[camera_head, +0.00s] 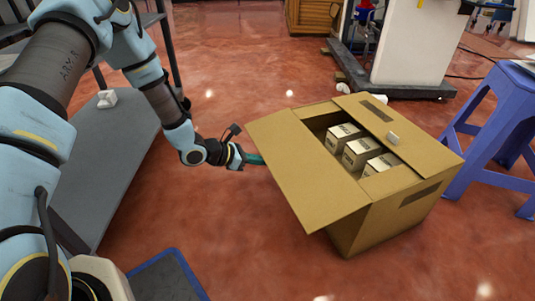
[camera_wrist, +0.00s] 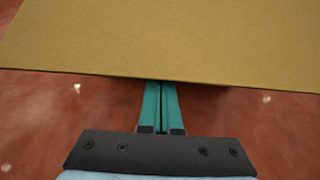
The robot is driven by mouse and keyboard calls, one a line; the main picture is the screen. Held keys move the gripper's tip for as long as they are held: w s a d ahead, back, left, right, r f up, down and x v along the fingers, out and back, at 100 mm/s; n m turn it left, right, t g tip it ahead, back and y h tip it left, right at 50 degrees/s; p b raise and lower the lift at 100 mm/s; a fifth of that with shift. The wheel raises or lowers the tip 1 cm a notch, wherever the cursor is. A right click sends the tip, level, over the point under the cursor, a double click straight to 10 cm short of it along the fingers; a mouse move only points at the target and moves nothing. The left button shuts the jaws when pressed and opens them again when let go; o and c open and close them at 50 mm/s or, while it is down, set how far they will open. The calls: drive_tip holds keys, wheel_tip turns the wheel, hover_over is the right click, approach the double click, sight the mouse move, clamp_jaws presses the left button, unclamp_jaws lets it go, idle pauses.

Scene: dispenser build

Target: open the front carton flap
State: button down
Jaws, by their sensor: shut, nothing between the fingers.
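A brown cardboard carton (camera_head: 385,222) stands on the floor in the head view, its top partly open, with several small labelled boxes (camera_head: 345,138) inside. A broad flap (camera_head: 305,170) on its left side, nearest my arm, sticks outward and slopes. In the wrist view this cardboard (camera_wrist: 165,40) fills the top. My gripper (camera_head: 257,160) is shut and empty at the flap's outer left edge. Its teal fingers (camera_wrist: 162,100) lie together and their tips pass under the cardboard edge. The tips are hidden, so I cannot tell whether they touch it.
A blue stool (camera_head: 500,135) stands close to the right. A grey table (camera_head: 105,150) is at left. A white unit on a dark base (camera_head: 395,85) stands behind. Red floor is clear in front.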

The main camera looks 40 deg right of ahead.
sight(268, 152)
drive_tip(key=r+p, duration=0.1)
drive_tip(key=r+y+p, duration=0.2)
drive_tip(key=shift+w+a+r+t+p, duration=0.1)
drive_tip(key=shift+a+r+t+p, duration=0.25)
drive_tip(key=shift+r+t+p, duration=0.05)
drive_tip(key=shift+a+r+p, duration=0.1)
drive_tip(key=shift+r+p, duration=0.55)
drive_tip(key=shift+r, duration=0.1)
drive_tip(key=shift+f, duration=0.1)
